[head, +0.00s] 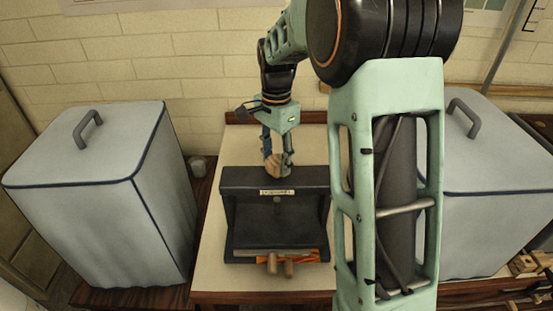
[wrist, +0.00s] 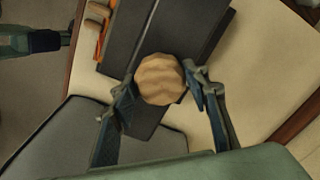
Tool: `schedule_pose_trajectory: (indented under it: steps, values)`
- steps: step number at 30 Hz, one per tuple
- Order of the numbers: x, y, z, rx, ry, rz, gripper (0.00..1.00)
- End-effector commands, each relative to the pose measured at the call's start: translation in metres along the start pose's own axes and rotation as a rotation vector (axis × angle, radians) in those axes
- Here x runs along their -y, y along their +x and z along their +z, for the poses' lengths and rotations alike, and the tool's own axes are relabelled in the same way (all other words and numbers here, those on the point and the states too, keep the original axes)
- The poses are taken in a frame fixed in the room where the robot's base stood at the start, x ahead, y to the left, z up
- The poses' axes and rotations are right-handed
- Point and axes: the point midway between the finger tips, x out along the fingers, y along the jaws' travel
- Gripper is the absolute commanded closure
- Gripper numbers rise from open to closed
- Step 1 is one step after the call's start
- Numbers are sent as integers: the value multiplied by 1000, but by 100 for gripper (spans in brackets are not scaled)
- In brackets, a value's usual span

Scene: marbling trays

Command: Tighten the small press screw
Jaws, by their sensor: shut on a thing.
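The small black press (head: 274,182) stands on the pale table top, with a light label on its top beam. Its screw has a round, scalloped wooden knob (wrist: 160,79) seen from above in the wrist view; the knob also shows in the head view (head: 273,166). My gripper (head: 278,168) points down over the top beam, its two fingers on opposite sides of the knob and shut on it. It also shows in the wrist view (wrist: 161,88). The screw shaft below the knob is mostly hidden.
A grey covered box (head: 90,190) stands left of the table and another (head: 480,220) to the right. Wooden handles (head: 280,265) and an orange item lie at the press front. A brick wall (head: 150,50) is behind.

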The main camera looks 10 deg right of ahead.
Motion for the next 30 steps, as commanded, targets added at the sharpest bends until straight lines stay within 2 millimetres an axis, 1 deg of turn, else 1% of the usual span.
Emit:
schedule_pose_trajectory:
  steps: [8,9,13,14,23,26,29,30]
  values:
    - [1,-1,0,-1,0,-2,82]
    - [1,-1,0,-1,0,-2,55]
    - [0,-1,0,-1,0,-2,41]
    - [0,-1,0,-1,0,-2,40]
    - [0,-2,0,-1,-1,-1,40]
    - [1,-11,-1,-2,-1,-4,40]
    - [1,-28,-1,-3,-1,-5,40]
    - [2,-37,-1,-4,-1,-6,40]
